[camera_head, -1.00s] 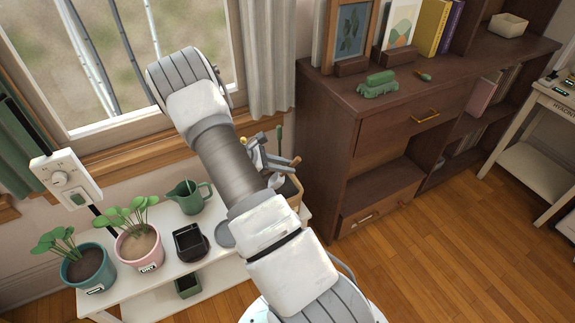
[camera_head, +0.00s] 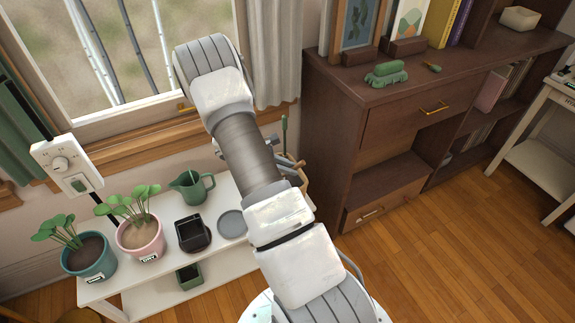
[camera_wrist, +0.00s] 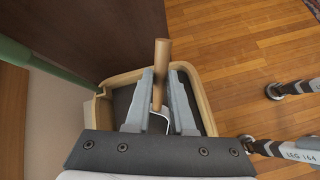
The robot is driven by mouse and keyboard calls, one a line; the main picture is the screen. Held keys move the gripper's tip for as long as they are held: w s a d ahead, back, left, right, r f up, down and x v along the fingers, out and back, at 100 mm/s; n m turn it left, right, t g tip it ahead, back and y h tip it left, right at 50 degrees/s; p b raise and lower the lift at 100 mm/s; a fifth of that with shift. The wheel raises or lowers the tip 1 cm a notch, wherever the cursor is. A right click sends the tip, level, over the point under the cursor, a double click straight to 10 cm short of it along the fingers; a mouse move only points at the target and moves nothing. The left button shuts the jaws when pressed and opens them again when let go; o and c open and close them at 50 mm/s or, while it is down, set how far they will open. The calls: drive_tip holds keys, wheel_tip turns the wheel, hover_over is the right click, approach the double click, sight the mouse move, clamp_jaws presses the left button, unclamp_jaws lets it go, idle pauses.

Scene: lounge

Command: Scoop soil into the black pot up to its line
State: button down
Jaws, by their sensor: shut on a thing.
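The black pot (camera_head: 193,234) stands on the white bench, open at the top; I cannot make out a line on it. In the wrist view my gripper (camera_wrist: 161,82) is shut on the wooden handle (camera_wrist: 161,60) of a scoop. Part of the scoop's pale metal (camera_wrist: 158,122) shows between the fingers. Beneath it is a wooden-rimmed box (camera_wrist: 206,104) with a dark inside that looks like soil (camera_wrist: 124,104). The gripper is over this box; I cannot tell whether the scoop touches the soil or carries any. In the head view my arm hides most of the gripper and box.
On the white bench (camera_head: 150,293) stand a teal potted plant (camera_head: 90,262), a pink potted plant (camera_head: 142,240), a green watering can (camera_head: 192,188) and a grey saucer (camera_head: 232,224). A small green pot (camera_head: 189,276) sits below. The dark cabinet (camera_head: 340,125) stands close on the right.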

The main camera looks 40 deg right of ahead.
sight(297, 166)
drive_tip(key=r+t+y, duration=0.1)
drive_tip(key=s+d+r+y+p, duration=0.1)
drive_tip(key=r+t+y+p, duration=0.1)
drive_tip(key=shift+s+d+r+m+t, duration=0.1)
drive_tip(key=shift+s+d+m+t, duration=0.2)
drive_tip(key=shift+s+d+m, duration=0.1)
drive_tip(key=r+p, duration=0.1)
drive_tip(key=r+t+y+p, duration=0.1)
drive_tip(key=s+d+r+p, duration=0.1)
drive_tip(key=p, duration=0.1)
drive_tip(key=shift+t+y, duration=0.3)
drive_tip(key=shift+y, duration=0.1)
drive_tip(key=shift+s+d+r+y+p, duration=0.25)
drive_tip(key=shift+r+p, duration=0.2)
drive_tip(key=shift+p, duration=0.4)
drive_tip(key=shift+w+t, duration=0.1)
drive_tip(key=shift+t, duration=0.2)
drive_tip(key=shift+a, duration=0.1)
